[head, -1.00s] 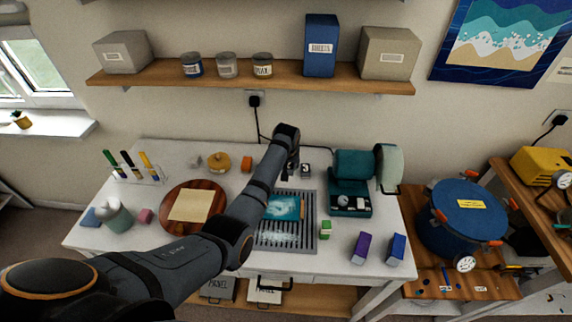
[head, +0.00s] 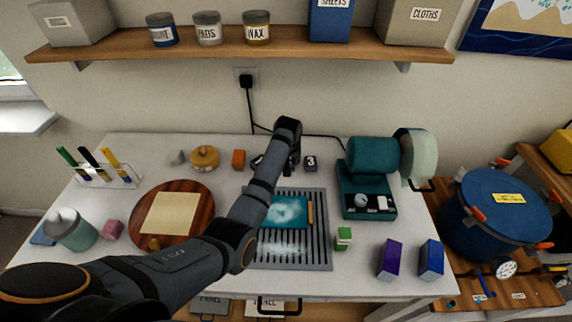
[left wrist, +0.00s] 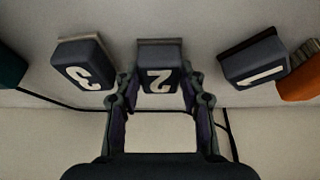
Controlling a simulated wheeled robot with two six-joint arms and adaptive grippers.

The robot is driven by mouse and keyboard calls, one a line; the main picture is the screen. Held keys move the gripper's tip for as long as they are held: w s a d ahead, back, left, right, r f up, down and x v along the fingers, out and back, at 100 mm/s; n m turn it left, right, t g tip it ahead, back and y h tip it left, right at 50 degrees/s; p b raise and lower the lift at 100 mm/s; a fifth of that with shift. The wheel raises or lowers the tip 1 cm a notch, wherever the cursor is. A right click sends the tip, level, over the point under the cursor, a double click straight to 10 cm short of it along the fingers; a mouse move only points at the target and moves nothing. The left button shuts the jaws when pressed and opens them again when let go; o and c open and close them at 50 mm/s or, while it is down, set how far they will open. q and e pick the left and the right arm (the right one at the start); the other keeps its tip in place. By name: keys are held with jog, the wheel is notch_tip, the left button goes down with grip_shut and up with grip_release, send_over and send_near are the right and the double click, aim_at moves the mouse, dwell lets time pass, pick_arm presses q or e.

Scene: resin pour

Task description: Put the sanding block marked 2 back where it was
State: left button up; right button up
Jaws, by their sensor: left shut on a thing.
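The sanding block marked 2 (left wrist: 160,75) is dark with a white number and a pale base. In the left wrist view it sits between the fingers of my left gripper (left wrist: 160,98), which is shut on it. The block marked 3 (left wrist: 83,65) and the block marked 1 (left wrist: 254,64) stand on either side, apart from it, in a rough row. In the head view my left gripper (head: 285,163) is at the back of the table, beside block 3 (head: 310,163). My arm hides block 2 there. I cannot tell whether block 2 touches the table. My right gripper is not in view.
An orange block (head: 239,159) lies left of the row; a teal machine (head: 368,190) stands to its right. A grooved grey tray (head: 318,250) with a teal panel (head: 287,212) lies in front. A black cable (head: 250,112) runs along the wall behind.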

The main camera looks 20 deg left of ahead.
pick_arm(q)
jog(key=shift+s+a, duration=0.1)
jog(key=shift+s, duration=0.1)
jog(key=shift+r, duration=0.1)
jog(key=shift+s+d, duration=0.1)
jog(key=shift+d, duration=0.1)
jog(key=o, duration=1.2)
jog(key=shift+f, duration=0.2)
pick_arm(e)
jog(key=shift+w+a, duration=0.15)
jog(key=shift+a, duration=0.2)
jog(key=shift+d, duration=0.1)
